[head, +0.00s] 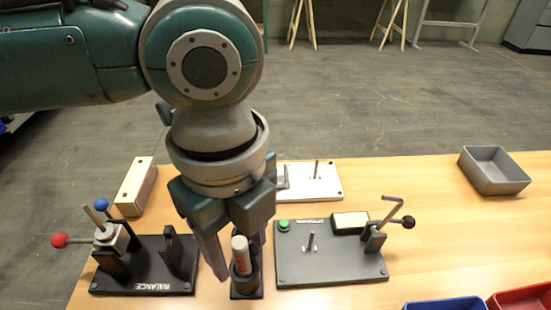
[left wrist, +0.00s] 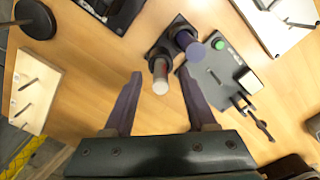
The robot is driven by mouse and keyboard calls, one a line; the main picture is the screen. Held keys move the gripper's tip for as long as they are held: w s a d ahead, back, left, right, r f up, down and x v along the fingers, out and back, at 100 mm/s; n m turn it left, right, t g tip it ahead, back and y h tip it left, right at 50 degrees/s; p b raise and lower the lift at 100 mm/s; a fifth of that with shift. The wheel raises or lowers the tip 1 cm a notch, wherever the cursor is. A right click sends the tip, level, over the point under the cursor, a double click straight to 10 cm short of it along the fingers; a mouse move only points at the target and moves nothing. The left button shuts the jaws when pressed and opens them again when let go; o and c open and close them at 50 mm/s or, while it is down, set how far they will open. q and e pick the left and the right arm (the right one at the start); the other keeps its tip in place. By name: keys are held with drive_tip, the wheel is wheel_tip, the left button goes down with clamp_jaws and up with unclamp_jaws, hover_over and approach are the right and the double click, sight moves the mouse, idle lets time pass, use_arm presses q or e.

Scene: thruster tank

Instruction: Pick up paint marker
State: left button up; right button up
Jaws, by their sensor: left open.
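The paint marker (head: 240,255), pale with a reddish band, stands upright in a black holder (head: 246,291) on the table. In the left wrist view the marker (left wrist: 161,79) shows its pale end toward the camera. My left gripper (head: 236,262) is open and points down, with its fingers to either side of the marker in the head view. In the left wrist view the gripper (left wrist: 160,74) has its fingertips apart with the marker between their lines; contact is not visible. My right gripper is not in view.
A purple-topped cylinder (left wrist: 188,43) stands close beside the marker. A grey bin (head: 494,172) stands back right; the right tabletop has free room.

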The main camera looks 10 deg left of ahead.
use_arm(q)
clamp_jaws()
idle(0.4)
